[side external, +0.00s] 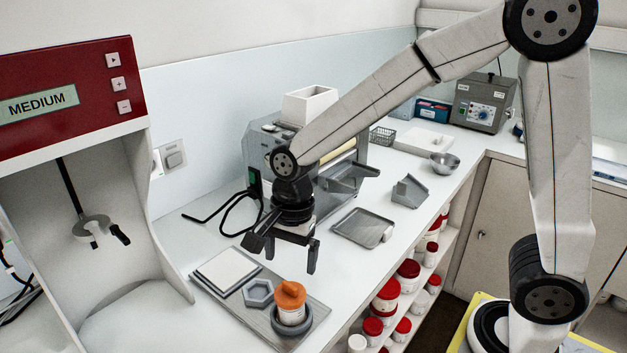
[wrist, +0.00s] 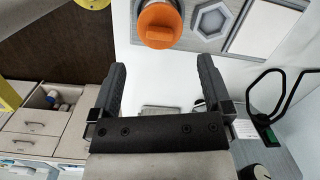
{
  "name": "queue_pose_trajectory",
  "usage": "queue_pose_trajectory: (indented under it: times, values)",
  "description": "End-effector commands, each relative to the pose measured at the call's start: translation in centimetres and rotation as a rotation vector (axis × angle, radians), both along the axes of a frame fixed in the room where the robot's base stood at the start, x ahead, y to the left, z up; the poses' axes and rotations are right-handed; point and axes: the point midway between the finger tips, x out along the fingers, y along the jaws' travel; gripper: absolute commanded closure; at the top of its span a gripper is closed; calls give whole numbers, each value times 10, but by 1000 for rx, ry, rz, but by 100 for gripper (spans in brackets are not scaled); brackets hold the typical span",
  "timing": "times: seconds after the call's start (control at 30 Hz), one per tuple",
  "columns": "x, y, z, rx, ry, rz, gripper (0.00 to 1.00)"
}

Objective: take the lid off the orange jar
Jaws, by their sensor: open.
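The orange jar (side external: 291,311) stands upright in a round grey holder on a metal tray, with a white label on its body. Its orange lid (side external: 290,293) is on top. In the wrist view the lid (wrist: 159,25) is at the top centre, seen from above, beyond the fingertips. My gripper (side external: 283,262) is open and empty, above and a little behind the jar, apart from it. In the wrist view my gripper's two fingers (wrist: 160,75) are spread wide with nothing between them.
The metal tray (side external: 310,332) also holds a hexagonal grey holder (side external: 258,293) and a white square plate (side external: 226,270). The red mixing machine (side external: 75,95) stands at left. A grey pan (side external: 362,228) lies farther back. Red-lidded jars (side external: 387,295) fill shelves below the counter edge.

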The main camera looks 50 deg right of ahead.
Motion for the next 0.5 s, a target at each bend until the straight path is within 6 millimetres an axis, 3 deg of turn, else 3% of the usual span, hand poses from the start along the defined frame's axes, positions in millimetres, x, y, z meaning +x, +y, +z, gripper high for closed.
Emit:
queue_pose_trajectory:
  times: [0.2, 0.5]
  values:
    - [0, -1, 5, 17, 22, -218, 0]
    - [0, -1, 5, 22, 30, -276, 0]
